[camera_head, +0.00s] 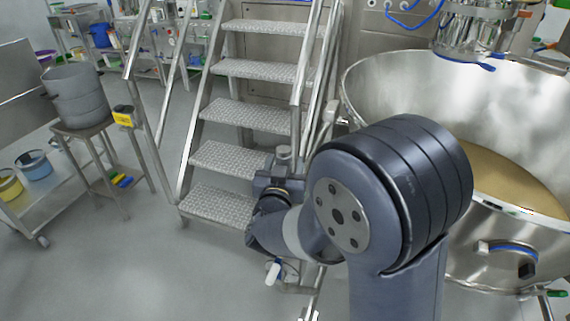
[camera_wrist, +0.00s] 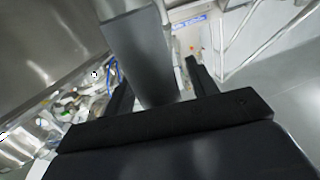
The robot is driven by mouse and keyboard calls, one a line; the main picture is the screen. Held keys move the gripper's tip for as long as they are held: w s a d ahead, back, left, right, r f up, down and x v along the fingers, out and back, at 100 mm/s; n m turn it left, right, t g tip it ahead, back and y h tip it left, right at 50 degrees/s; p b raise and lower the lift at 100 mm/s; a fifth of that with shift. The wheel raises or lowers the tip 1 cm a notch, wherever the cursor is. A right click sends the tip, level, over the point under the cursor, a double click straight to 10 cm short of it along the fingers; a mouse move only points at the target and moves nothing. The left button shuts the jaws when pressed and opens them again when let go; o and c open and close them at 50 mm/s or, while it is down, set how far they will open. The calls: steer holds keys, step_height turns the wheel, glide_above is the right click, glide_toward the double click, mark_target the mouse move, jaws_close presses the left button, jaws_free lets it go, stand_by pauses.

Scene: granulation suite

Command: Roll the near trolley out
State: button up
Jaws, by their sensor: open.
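My gripper (camera_wrist: 158,78) is open in the wrist view, its two dark fingers apart. A grey metal bar (camera_wrist: 138,50) shows between the fingers; I cannot tell whether they touch it. In the head view my gripper (camera_head: 277,182) is in front of the steel stairs, its fingers partly hidden by my arm. A large round steel bowl (camera_head: 395,85) with beige powder stands at the right, partly behind my arm; its undercarriage is mostly hidden. A low steel trolley (camera_head: 40,222) on casters stands at the left edge. The frames do not settle which one is the near trolley.
Steel stairs (camera_head: 240,112) with handrails rise in the middle, close to my arm. A stand (camera_head: 100,130) bearing a grey pot (camera_head: 75,95) is left of them. Floor at front left is clear.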

steer(key=shift+c, duration=0.4)
jaws_close()
steer(key=shift+s+f, duration=0.1)
